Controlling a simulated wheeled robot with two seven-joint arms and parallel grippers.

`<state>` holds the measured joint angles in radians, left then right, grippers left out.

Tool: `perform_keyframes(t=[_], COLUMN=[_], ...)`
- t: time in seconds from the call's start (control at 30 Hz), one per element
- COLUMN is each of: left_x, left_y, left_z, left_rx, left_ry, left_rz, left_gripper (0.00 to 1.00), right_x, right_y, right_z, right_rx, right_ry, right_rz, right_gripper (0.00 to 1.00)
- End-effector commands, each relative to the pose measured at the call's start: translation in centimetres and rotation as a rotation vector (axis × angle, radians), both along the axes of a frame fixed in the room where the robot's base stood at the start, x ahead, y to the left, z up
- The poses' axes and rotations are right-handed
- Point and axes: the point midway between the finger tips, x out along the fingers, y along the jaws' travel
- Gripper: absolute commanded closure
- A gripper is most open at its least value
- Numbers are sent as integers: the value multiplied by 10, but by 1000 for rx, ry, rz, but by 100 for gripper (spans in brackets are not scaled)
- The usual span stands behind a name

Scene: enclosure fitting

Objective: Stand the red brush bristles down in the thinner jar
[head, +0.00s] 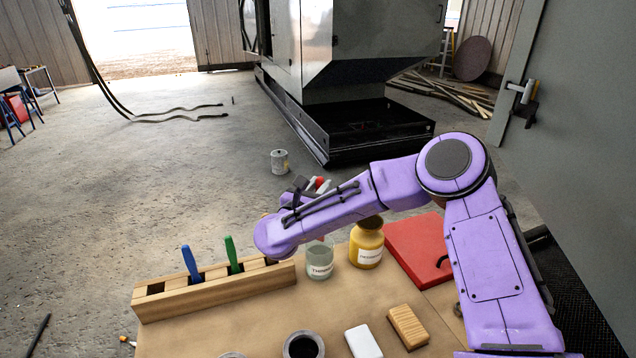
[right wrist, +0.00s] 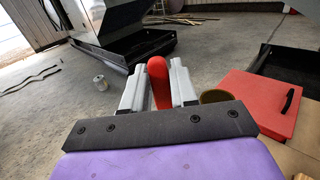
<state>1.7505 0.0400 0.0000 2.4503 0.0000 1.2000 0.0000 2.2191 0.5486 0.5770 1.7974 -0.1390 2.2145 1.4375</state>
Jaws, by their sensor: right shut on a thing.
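My right gripper (head: 312,186) is shut on the red brush (head: 319,182), above and behind the thinner jar. In the right wrist view the red handle (right wrist: 158,84) stands up between the two grey fingers (right wrist: 158,88). The thinner jar (head: 320,262) is clear glass with a white label and stands at the back of the bench. My right forearm covers most of the brush and part of the jar's mouth, so I cannot tell whether the bristles are inside the jar. My left gripper is not in view.
A wooden rack (head: 215,287) holds a blue brush (head: 190,262) and a green brush (head: 232,254). A yellow jar (head: 367,246) stands right of the thinner jar, beside a red case (head: 416,248). A black-filled pot (head: 303,346), white block (head: 362,341) and wooden block (head: 408,326) are in front.

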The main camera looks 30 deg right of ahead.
Motion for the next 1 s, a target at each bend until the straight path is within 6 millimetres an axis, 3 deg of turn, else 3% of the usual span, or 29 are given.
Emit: perform_keyframes(t=[0.03,0.7,1.0], left_x=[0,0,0], left_y=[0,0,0], left_z=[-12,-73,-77], left_rx=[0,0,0], left_ry=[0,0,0], left_rz=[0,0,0], left_gripper=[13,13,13], right_x=[0,0,0], right_y=[0,0,0], right_z=[-11,-73,-78], right_rx=[1,0,0], right_ry=[-1,-1,-1], right_rz=[0,1,1], right_gripper=[100,100,100])
